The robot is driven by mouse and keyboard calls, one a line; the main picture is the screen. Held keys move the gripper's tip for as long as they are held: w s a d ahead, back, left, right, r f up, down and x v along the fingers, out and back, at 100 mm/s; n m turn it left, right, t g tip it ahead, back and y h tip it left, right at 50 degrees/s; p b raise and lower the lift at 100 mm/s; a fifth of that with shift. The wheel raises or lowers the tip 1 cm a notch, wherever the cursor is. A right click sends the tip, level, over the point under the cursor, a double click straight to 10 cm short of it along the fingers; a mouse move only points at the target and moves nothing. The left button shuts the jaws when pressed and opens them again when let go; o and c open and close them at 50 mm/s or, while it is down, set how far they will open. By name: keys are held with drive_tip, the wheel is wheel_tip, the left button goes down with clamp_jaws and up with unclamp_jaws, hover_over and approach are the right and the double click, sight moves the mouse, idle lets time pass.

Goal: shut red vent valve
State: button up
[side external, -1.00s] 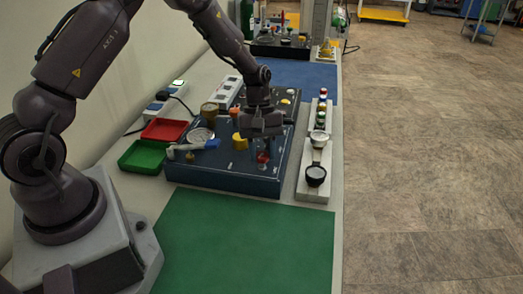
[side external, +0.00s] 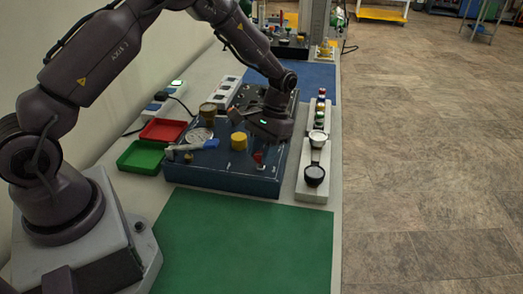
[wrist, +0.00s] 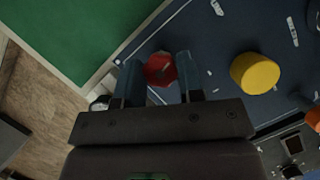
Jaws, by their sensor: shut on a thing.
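The red vent valve (wrist: 160,68) is a red knob near the front right corner of the dark blue trainer box (side external: 225,180). In the side view the valve (side external: 258,157) shows just below my gripper (side external: 262,148). In the wrist view my gripper (wrist: 160,75) has its two blue-grey fingers on either side of the red knob, shut on it. The gripper body is tilted in the side view. The underside of the knob is hidden.
A yellow knob (wrist: 255,73) stands beside the valve on the box. A pale rail (side external: 318,160) with round fittings runs along the right. The green mat (side external: 245,240) in front is clear.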

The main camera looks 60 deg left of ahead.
drive_tip(key=shift+m+y, duration=0.6)
drive_tip(key=shift+m, duration=0.7)
drive_tip(key=o, duration=0.9)
drive_tip(key=v, duration=1.3)
drive_tip(key=shift+w, duration=0.1)
